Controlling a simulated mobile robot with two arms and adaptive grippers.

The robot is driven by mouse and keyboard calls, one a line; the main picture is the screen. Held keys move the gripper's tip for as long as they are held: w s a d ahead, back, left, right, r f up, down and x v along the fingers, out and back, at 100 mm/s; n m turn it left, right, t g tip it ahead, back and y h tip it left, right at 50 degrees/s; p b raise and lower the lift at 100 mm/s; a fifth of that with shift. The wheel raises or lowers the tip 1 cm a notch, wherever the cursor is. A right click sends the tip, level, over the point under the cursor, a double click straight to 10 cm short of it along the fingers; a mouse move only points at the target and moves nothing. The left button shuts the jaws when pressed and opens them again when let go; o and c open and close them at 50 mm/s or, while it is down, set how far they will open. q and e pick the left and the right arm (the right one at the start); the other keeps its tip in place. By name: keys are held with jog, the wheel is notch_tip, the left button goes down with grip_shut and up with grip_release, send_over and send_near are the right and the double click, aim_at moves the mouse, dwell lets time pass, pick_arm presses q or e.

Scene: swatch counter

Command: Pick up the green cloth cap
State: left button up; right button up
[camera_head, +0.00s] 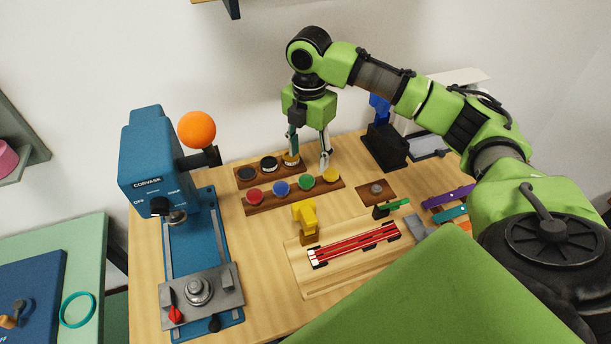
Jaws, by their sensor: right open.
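The green cloth cap (306,182) is a small round green disc in the front wooden strip (250,209). It sits between a blue cap (281,188) and a yellow cap (331,174), with a red cap (255,195) at the left end. My right gripper (308,161) points down, fingers apart and nothing seen between them. It is at the back of the counter, just behind and above the green cap in the picture. One finger overlaps the gold-topped piece of the back strip; I cannot tell whether they touch. My left gripper is not in view.
A blue press (150,165) with an orange ball (197,129) stands left. The back strip holds dark discs (268,163). A yellow toggle clamp (305,217) and a board with red strips (355,243) lie in front. A black-based blue device (385,148) stands right of the gripper.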

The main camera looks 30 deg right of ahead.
aim_at(307, 180)
notch_tip(307, 180, down, 3)
jog(key=shift+w+r, duration=0.1)
jog(key=shift+w+f, duration=0.1)
jog(key=shift+f, duration=0.3)
jog(key=shift+w+f+p, duration=0.1)
jog(key=shift+f+p, duration=0.35)
jog(key=shift+f, duration=0.1)
jog(key=f, duration=0.2)
jog(key=f+p, duration=0.1)
jog(key=shift+w+d+f, duration=0.15)
jog(key=shift+w+f, duration=0.1)
jog(key=shift+f, duration=0.35)
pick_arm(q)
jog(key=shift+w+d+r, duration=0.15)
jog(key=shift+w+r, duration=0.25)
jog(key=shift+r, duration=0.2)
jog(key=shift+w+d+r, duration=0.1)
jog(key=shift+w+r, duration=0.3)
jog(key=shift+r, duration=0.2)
pick_arm(e)
jog(key=c, duration=0.7)
